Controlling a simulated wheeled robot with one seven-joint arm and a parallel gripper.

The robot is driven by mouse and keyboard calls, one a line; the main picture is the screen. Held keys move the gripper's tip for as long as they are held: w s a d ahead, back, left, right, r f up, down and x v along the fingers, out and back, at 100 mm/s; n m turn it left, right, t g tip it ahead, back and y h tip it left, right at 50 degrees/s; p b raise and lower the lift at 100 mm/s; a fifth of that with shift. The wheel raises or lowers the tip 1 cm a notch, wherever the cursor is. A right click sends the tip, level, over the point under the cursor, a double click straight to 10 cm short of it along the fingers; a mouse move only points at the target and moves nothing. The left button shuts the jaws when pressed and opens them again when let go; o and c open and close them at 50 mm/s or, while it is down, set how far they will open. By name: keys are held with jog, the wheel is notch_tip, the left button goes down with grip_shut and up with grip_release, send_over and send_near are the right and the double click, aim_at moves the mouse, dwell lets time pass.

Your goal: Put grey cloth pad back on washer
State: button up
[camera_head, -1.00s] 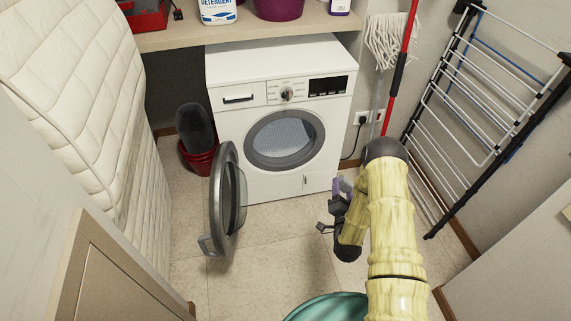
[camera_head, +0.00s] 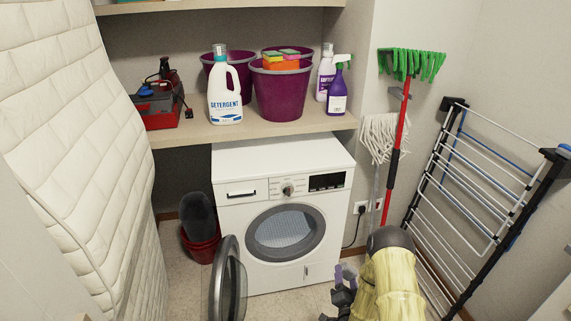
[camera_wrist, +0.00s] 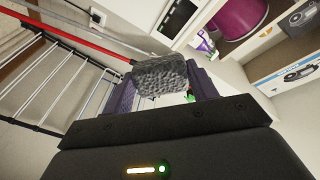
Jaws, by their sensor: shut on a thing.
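The washer (camera_head: 335,162) is white and stands under the shelf, with its round door (camera_head: 229,285) swung open to the left. Its flat top is bare where it shows. My gripper (camera_head: 343,287) is low in front of the washer's right side. In the wrist view my gripper (camera_wrist: 160,85) is shut on a grey textured cloth pad (camera_wrist: 160,78), held between its two purple fingers. In the head view the pad cannot be made out.
A shelf (camera_head: 250,131) above the washer holds a detergent bottle (camera_head: 224,93), purple buckets (camera_head: 281,92), a spray bottle (camera_head: 338,91) and a red toolbox (camera_head: 158,105). A mop (camera_head: 381,138), red-handled broom (camera_head: 395,140) and drying rack (camera_head: 470,190) stand at right. A quilted mattress (camera_head: 75,130) lines the left.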

notch_tip(320, 180, up, 13)
jog(key=p, duration=1)
jog(key=shift+f+p, duration=0.2)
jog(key=shift+p, duration=0.2)
jog(key=shift+d, duration=0.1)
jog(key=shift+d, duration=0.1)
